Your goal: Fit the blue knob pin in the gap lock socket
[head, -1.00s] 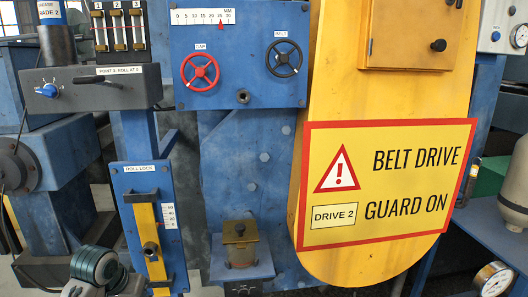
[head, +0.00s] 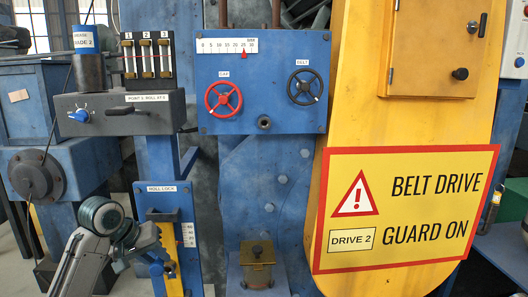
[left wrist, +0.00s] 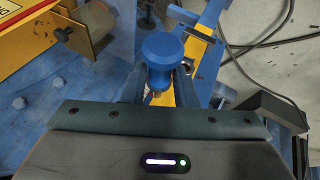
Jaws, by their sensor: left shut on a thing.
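My left gripper (head: 160,252) is at the lower left in the head view, in front of the yellow bar of the roll lock panel. In the left wrist view the gripper is shut on the blue knob pin (left wrist: 163,50); its round blue head faces the camera and its lower end is mostly hidden. I cannot tell whether the pin touches the yellow bar (left wrist: 195,55) behind it. A round dark socket (head: 264,122) sits in the blue panel below the red and black handwheels; it appears empty, and I read no lock label on it. My right gripper is out of view.
The red GAP wheel (head: 223,99) and black BELT wheel (head: 304,86) stick out above the socket. The yellow belt guard (head: 400,120) stands at the right. A grey switch box (head: 118,114) juts out at the left. A brass-coloured block (head: 257,262) sits low in the middle.

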